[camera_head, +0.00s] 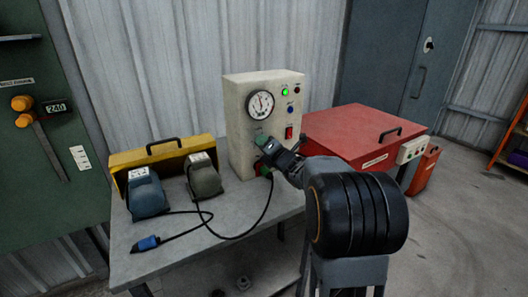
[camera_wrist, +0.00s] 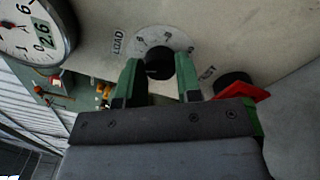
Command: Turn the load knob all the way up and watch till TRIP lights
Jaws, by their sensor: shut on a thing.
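The test box (camera_head: 238,125) is a cream upright case on the bench. My gripper (camera_head: 265,143) reaches its front face from the right. In the wrist view my gripper's green fingers (camera_wrist: 158,68) are either side of the black load knob (camera_wrist: 158,62) and shut on it. A numbered dial plate and the word LOAD show around the knob. In the head view the gripper hides the knob. A green lamp (camera_head: 285,92) is lit. A dark red lamp (camera_head: 297,90) beside it looks unlit; its label is unreadable.
A blue button (camera_head: 290,109) and red switch (camera_head: 289,132) are right of the gauge. Blue (camera_head: 147,196) and grey (camera_head: 204,180) tools with a looping cable stand left on the bench (camera_head: 190,250). A red chest (camera_head: 345,135) stands right, a yellow case (camera_head: 200,148) behind the tools.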

